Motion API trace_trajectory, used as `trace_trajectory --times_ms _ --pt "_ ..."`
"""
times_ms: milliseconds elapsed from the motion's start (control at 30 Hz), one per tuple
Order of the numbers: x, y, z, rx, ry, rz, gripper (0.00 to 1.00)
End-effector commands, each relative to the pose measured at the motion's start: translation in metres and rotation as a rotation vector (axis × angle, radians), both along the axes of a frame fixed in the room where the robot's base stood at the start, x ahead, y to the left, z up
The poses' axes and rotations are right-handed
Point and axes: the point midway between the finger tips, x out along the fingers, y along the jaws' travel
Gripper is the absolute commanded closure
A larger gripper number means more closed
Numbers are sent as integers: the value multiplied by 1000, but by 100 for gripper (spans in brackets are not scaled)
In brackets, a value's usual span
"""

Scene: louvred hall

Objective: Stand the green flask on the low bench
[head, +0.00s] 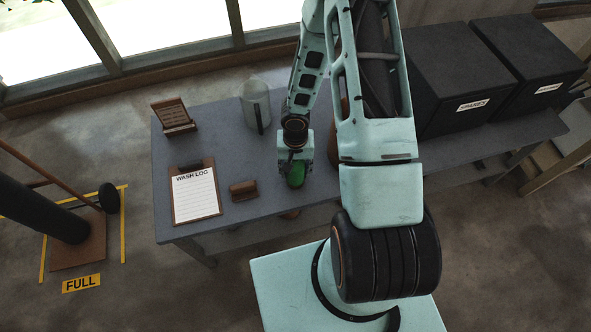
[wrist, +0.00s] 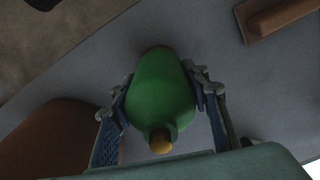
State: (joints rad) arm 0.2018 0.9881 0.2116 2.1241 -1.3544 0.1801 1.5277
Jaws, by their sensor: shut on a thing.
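The green flask (head: 296,175) is between the fingers of my gripper (head: 296,164), over the front part of a long grey bench (head: 227,145). In the wrist view the flask (wrist: 160,92) has a rounded body and a yellow-orange cap, with the cap towards the camera. My gripper (wrist: 160,86) is shut on it, one blue-grey finger on each side. The grey bench top (wrist: 95,70) lies behind the flask. I cannot tell whether the flask's base touches the bench. My arm hides part of the bench in the head view.
A brown rounded vessel (wrist: 45,140) stands close by, mostly hidden by my arm in the head view. A wooden block (head: 243,190), a wash log clipboard (head: 195,193), a grey jug (head: 256,104) and a wooden stand (head: 172,116) are left. Black boxes (head: 455,80) stand right.

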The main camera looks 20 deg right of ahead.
Motion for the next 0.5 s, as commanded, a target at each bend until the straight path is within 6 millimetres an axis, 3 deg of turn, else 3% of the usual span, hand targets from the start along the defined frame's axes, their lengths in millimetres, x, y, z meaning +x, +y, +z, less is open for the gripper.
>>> trace_trajectory --times_ms 133,167,300,500 --pt "0 0 -4 0 0 -1 92" --pt "0 0 -4 0 0 -1 56" --pt "0 0 -3 0 0 -1 41" --pt "0 0 -3 0 0 -1 40"
